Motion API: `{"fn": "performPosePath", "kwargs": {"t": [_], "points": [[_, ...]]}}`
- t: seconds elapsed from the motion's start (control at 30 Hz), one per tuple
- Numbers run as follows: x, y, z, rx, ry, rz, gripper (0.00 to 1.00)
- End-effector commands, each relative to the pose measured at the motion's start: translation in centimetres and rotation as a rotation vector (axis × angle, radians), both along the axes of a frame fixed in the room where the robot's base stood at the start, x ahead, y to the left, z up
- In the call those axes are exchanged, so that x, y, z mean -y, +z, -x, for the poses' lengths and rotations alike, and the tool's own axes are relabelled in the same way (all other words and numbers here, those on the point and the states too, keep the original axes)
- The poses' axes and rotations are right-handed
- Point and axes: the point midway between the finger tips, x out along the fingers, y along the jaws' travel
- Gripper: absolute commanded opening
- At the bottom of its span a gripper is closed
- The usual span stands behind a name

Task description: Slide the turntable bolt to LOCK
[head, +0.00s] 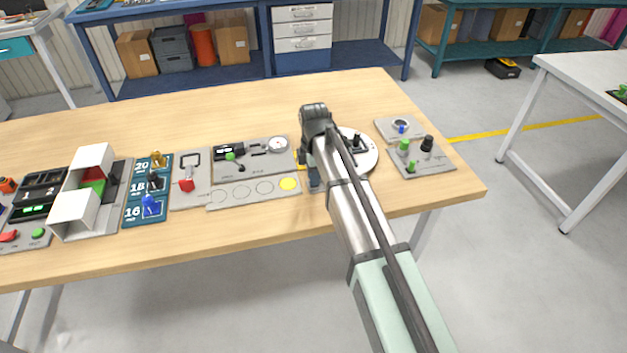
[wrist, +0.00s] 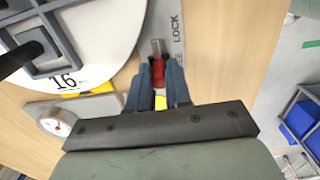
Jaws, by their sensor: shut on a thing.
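The turntable (head: 364,158) is a white disc at the right of the bench, partly hidden behind my arm. In the wrist view the turntable (wrist: 95,35) fills the upper left, with a grey frame and "16" on it. Beside it is a grey bolt plate (wrist: 177,25) printed LOCK. The bolt shows a red knob (wrist: 158,72) and a pale metal rod (wrist: 156,47) beyond it. My gripper (wrist: 158,80) is shut on the red knob, its blue-grey fingers either side. In the head view my gripper (head: 314,186) points down at the disc's left; the bolt is hidden there.
A gauge panel (head: 255,170) and a strip with circles, one yellow, lie just left of my gripper. A panel with green and black knobs (head: 437,165) lies right of the turntable. The back of the bench is clear.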

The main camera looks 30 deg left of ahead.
Motion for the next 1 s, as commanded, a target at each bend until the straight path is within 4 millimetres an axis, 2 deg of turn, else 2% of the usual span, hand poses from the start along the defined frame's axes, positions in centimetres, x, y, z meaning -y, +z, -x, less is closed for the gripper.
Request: {"fn": "performPosePath", "kwargs": {"t": [0.23, 0.6, 0.87, 0.9, 1.0], "points": [[0.2, 0.0, -0.2, 0.0, -0.001, 0.0, 0.0], [2.3, 0.0, -2.3, 0.001, -0.002, 0.001, 0.0], [2.6, 0.0, -2.7, 0.005, -0.007, 0.004, 0.0], [2.6, 0.0, -2.7, 0.005, -0.007, 0.004, 0.22], [2.6, 0.0, -2.7, 0.006, -0.007, 0.003, 0.32]]}}
